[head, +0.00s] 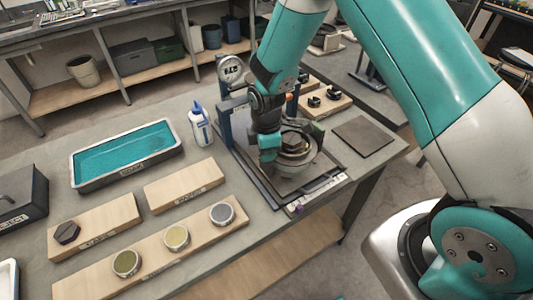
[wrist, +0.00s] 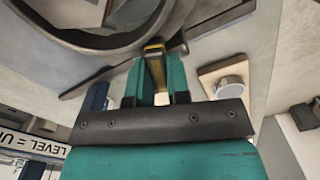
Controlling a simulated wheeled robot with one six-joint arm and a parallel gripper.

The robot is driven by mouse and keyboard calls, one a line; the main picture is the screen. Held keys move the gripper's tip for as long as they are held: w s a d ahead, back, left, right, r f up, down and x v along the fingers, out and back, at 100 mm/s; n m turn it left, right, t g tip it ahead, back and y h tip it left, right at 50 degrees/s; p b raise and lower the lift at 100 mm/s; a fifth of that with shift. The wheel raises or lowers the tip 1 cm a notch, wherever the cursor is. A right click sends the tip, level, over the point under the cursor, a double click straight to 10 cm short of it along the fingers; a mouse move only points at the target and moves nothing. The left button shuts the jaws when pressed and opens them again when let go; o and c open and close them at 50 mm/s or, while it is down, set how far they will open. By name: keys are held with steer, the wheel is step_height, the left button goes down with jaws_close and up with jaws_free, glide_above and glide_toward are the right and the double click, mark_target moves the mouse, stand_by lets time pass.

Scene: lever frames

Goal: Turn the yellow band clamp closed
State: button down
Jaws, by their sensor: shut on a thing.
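In the wrist view, the yellow and black handle (wrist: 155,52) of the band clamp sits between the two teal fingers of my gripper (wrist: 155,75), which is shut on it. A dark curved ring (wrist: 95,40) stands just beyond the fingertips; the wrist view cuts it off at the top. In the head view, my gripper (head: 269,152) is low at the left side of a round metal fixture (head: 296,160) on the dark base plate. The clamp's yellow handle is hidden there behind the gripper.
A dial gauge (head: 231,70) on a blue post stands behind the gripper. A white bottle (head: 201,125), a teal-lined tray (head: 84,181) and wooden boards with round tins (head: 177,238) lie to the left. A dark flat plate (head: 363,136) lies to the right.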

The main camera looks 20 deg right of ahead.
steer(key=shift+w+n+b, duration=0.1)
steer(key=shift+n+b, duration=0.35)
steer(key=shift+n, duration=1.45)
steer(key=c, duration=1.4)
jaws_free()
steer(key=shift+o, duration=0.2)
steer(key=shift+r, duration=0.1)
step_height(320, 180, up, 17)
steer(key=b, duration=0.3)
steer(key=shift+r, duration=0.15)
steer(key=s+a+r+m+y, duration=0.2)
steer(key=s+m, duration=0.4)
steer(key=s, duration=0.6)
steer(key=s+a+r+m+y, duration=0.2)
steer(key=s+r+m, duration=0.2)
steer(key=s+m, duration=0.3)
steer(key=s, duration=0.5)
steer(key=shift+a, duration=0.35)
